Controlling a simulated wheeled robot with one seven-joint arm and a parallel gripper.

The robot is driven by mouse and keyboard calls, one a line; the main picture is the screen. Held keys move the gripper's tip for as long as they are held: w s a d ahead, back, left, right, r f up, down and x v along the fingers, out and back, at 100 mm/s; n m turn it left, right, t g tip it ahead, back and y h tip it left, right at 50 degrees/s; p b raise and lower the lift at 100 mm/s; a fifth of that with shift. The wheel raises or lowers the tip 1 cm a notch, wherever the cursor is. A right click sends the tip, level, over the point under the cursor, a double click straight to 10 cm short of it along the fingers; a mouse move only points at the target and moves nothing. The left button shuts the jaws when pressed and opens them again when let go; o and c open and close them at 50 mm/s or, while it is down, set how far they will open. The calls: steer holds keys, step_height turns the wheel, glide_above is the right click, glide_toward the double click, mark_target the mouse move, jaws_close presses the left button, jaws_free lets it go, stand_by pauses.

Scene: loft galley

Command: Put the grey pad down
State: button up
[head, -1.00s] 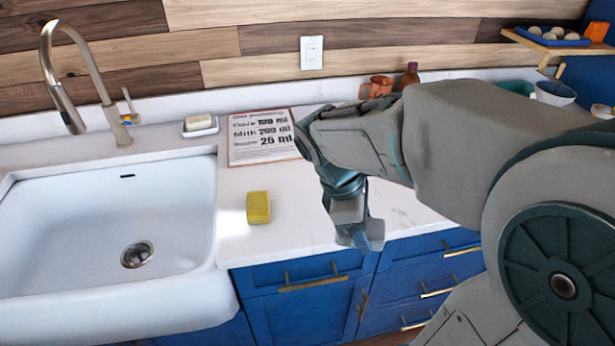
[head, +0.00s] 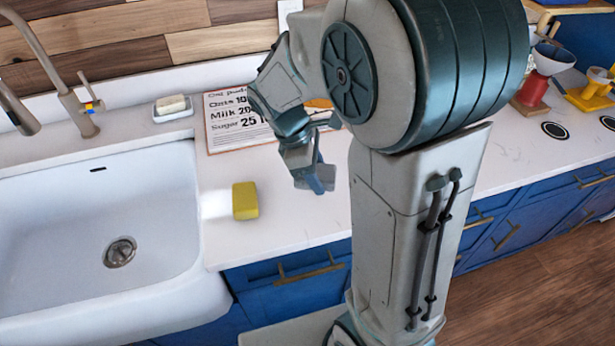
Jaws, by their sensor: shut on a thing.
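My gripper (head: 316,184) is over the white counter, to the right of the yellow sponge, pointing down. It is shut on the grey pad (head: 326,174), a small grey piece that shows beside the bluish fingertips. The fingers and wrist hide part of the pad. The pad appears close to the counter top (head: 285,225), but I cannot tell whether it touches it.
A yellow sponge (head: 245,201) lies near the sink (head: 60,215). A recipe card (head: 228,137) lies behind, partly covered by my arm. A soap dish (head: 172,112) stands by the tap (head: 72,95). Counter between the sponge and my gripper is clear.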

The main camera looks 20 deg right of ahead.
steer(key=w+f, duration=0.1)
steer(key=w+a+f, duration=0.1)
steer(key=w, duration=0.1)
steer(key=shift+w+f, duration=0.1)
steer(key=shift+w, duration=0.15)
steer(key=shift+f+p, duration=0.4)
steer(key=shift+f, duration=1.6)
steer(key=shift+f, duration=0.1)
